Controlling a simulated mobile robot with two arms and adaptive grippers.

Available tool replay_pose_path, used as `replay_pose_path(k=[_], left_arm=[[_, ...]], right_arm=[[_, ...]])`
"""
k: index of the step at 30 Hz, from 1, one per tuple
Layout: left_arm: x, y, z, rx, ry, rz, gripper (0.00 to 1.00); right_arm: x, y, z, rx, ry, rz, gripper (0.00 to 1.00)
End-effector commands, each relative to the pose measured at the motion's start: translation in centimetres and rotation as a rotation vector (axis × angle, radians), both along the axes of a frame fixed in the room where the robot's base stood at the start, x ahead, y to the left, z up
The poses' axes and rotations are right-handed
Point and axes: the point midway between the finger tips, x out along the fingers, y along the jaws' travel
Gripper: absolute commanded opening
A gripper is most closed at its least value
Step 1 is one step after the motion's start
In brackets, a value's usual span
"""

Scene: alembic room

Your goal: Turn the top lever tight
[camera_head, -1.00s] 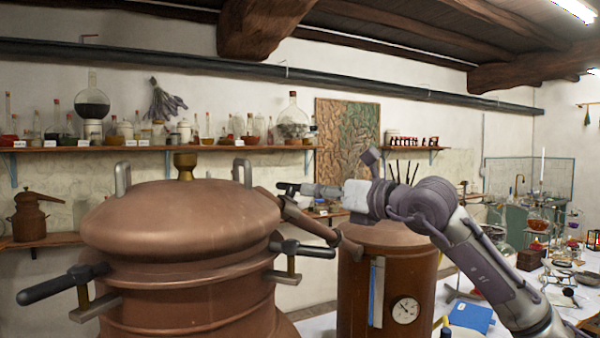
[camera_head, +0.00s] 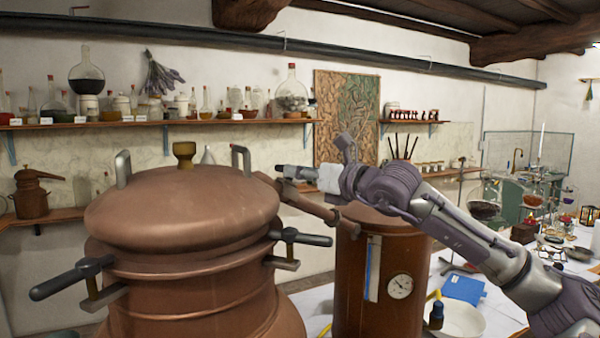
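The copper still (camera_head: 185,215) with its domed lid fills the left front. Two dark clamp levers show on its rim: one at the left (camera_head: 70,278) and one at the right (camera_head: 300,237). The right lever points to the right, above its bracket. My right gripper (camera_head: 281,171) is beyond the lid's right edge, by the upper end of the copper pipe, and points left. Its fingers are small and dark, and their gap cannot be made out. No lever shows between them. The far side of the still's rim is hidden by the lid. My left gripper is out of view.
A second copper vessel (camera_head: 385,290) with a dial stands below my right arm. A white bowl (camera_head: 461,320), a dark bottle (camera_head: 436,315) and a blue item (camera_head: 463,288) lie on the table at right. A glassware shelf (camera_head: 160,122) runs along the wall.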

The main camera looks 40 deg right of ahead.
Motion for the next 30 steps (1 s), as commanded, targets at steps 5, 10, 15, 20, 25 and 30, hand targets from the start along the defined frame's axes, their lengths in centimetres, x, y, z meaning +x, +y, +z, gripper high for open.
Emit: replay_pose_path(k=[5,10,15,20,25,30], left_arm=[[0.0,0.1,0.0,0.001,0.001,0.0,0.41],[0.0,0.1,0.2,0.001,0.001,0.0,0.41],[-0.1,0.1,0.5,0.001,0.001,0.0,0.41],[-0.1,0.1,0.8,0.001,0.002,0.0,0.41],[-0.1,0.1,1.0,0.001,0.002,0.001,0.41],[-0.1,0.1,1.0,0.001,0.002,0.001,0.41]], right_arm=[[0.0,-0.1,0.0,-0.001,-0.002,0.001,0.0],[0.0,-0.2,0.1,0.002,-0.017,0.023,0.0],[0.0,-0.4,0.0,0.008,-0.05,0.081,0.0],[0.1,-0.7,0.0,0.018,-0.098,0.164,0.0],[0.2,-1.0,-0.1,0.025,-0.159,0.271,0.0],[0.4,-1.2,-0.3,0.029,-0.219,0.38,0.0]])
